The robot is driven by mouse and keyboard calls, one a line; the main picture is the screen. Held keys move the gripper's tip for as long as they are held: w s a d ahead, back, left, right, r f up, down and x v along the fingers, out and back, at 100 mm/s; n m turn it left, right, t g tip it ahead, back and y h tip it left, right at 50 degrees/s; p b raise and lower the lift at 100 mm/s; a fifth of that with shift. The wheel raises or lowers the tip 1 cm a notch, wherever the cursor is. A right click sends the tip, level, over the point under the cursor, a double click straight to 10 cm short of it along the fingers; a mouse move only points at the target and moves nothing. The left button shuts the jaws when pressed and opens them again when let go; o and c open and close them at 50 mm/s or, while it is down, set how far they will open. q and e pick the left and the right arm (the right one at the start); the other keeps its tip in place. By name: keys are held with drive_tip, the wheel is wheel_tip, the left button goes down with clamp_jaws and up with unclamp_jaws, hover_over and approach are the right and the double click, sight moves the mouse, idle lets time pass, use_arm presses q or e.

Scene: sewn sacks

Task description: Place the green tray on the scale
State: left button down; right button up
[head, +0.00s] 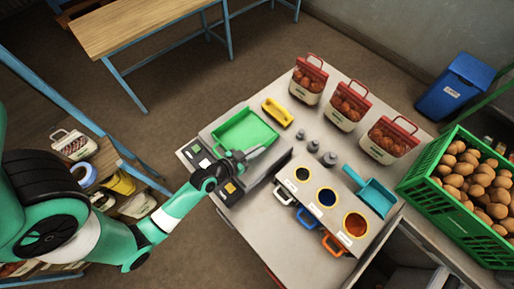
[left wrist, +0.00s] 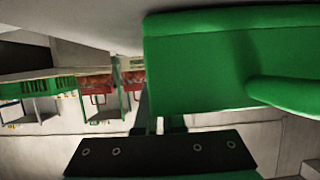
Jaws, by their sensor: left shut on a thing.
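The green tray (head: 243,130) is over the grey scale (head: 207,137) at the left end of the bench; I cannot tell whether it rests on the scale or hangs just above it. My left gripper (head: 239,157) is shut on the tray's near edge. In the left wrist view the green tray (left wrist: 195,62) fills the upper right, close to the camera. The gripper partly hides the tray's near side and the scale's front, where dark display panels show. My right gripper is not in view.
A yellow-handled item (head: 277,112) lies just behind the tray. Several grey weights (head: 313,146) stand to its right. A holder with three round openings (head: 327,197), a teal scoop (head: 371,191) and red-topped potato sacks (head: 346,106) occupy the bench. A green potato crate (head: 431,178) is far right.

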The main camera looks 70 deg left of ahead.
use_arm(q)
drive_tip(key=shift+r, duration=0.1)
drive_tip(key=c, duration=1.5)
unclamp_jaws()
drive_tip(key=shift+f, duration=0.25)
drive_tip(key=o, duration=0.5)
drive_tip(key=shift+r, duration=0.1)
